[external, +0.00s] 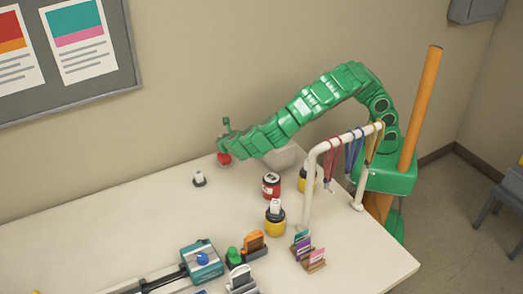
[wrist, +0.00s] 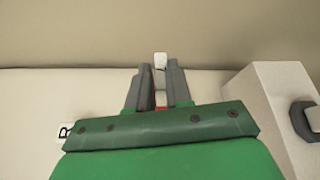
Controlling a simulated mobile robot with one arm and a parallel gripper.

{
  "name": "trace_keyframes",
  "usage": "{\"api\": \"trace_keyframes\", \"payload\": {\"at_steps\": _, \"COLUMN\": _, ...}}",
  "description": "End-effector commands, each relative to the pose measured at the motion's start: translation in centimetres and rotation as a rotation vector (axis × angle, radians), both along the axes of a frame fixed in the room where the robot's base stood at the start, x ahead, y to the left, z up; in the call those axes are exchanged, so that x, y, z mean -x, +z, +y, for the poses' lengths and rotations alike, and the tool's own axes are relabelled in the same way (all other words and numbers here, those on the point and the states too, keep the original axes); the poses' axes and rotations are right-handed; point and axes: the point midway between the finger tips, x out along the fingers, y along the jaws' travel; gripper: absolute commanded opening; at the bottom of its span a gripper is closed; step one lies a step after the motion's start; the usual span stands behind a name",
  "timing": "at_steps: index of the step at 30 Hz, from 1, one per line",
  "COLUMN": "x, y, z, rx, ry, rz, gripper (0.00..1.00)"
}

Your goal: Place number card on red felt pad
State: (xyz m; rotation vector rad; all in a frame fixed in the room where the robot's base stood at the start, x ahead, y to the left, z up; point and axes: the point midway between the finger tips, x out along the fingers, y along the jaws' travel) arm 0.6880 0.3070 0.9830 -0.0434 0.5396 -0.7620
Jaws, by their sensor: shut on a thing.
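A white piece (wrist: 161,60) shows beyond the fingertips in the wrist view. I cannot tell the number card or the red felt pad for certain.
A white box (wrist: 268,105) is right of my gripper. A red jar (external: 271,185), a yellow-based piece (external: 275,222), and a white rack (external: 311,185) with lanyards stand to the right. A blue device (external: 202,262) is at the front. The table's left middle is clear.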

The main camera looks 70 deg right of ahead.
Motion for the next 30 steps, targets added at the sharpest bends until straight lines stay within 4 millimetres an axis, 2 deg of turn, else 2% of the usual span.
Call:
{"api": "trace_keyframes", "payload": {"at_steps": 3, "x": 0.0, "y": -1.8, "z": -0.1, "rx": 0.003, "ry": -0.001, "rz": 0.005, "gripper": 0.0}}
{"api": "trace_keyframes", "payload": {"at_steps": 5, "x": 0.0, "y": -2.3, "z": -0.1, "rx": 0.002, "ry": -0.002, "rz": 0.004, "gripper": 0.0}}
{"api": "trace_keyframes", "payload": {"at_steps": 16, "x": 0.1, "y": -2.6, "z": -0.1, "rx": 0.001, "ry": -0.002, "rz": 0.002, "gripper": 0.0}}
{"api": "trace_keyframes", "payload": {"at_steps": 17, "x": 0.1, "y": -2.6, "z": -0.1, "rx": 0.0, "ry": -0.002, "rz": 0.001, "gripper": 0.21}}
{"api": "trace_keyframes", "payload": {"at_steps": 21, "x": 0.1, "y": -2.5, "z": 0.0, "rx": 0.0, "ry": -0.001, "rz": 0.001, "gripper": 0.42}}
{"api": "trace_keyframes", "payload": {"at_steps": 22, "x": 0.1, "y": -2.5, "z": 0.0, "rx": 0.0, "ry": -0.001, "rz": 0.001, "gripper": 0.45}}
{"api": "trace_keyframes", "payload": {"at_steps": 30, "x": 0.1, "y": -2.5, "z": 0.0, "rx": 0.0, "ry": -0.001, "rz": 0.001, "gripper": 0.45}}
